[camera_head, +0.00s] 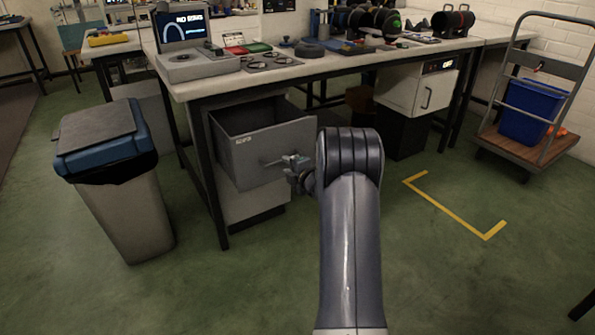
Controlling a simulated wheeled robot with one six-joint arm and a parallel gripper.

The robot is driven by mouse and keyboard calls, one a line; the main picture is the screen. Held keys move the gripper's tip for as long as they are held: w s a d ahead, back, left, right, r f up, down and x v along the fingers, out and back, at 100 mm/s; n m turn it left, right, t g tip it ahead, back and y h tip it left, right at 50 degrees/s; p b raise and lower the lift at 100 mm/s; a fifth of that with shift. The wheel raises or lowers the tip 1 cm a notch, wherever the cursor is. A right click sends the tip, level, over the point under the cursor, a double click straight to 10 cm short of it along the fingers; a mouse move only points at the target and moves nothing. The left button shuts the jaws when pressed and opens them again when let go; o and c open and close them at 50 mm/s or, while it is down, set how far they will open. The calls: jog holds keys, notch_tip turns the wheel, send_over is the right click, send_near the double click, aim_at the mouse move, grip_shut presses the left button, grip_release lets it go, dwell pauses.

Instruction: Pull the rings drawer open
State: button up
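The rings drawer (247,152) is a grey drawer under the workbench at the left of centre, with a small label on its front. It stands pulled out from its cabinet, and its dark open inside shows from above. My gripper (285,161) is at the right part of the drawer front, at the handle. The handle is mostly hidden behind the gripper, and the fingers are too small to tell whether they are closed on it. My arm covers the floor to the right of the drawer.
A bin with a blue lid (110,165) stands left of the drawer. The workbench (330,65) above carries a screen, trays and tools. A white cabinet (415,90) stands under its right part. A trolley (530,142) holds a blue crate (531,110). Green floor in front is clear.

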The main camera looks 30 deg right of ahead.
jog(key=p+v, duration=0.1)
jog(key=v, duration=0.6)
dwell(0.4)
jog(key=b+x, duration=0.2)
jog(key=x, duration=0.9)
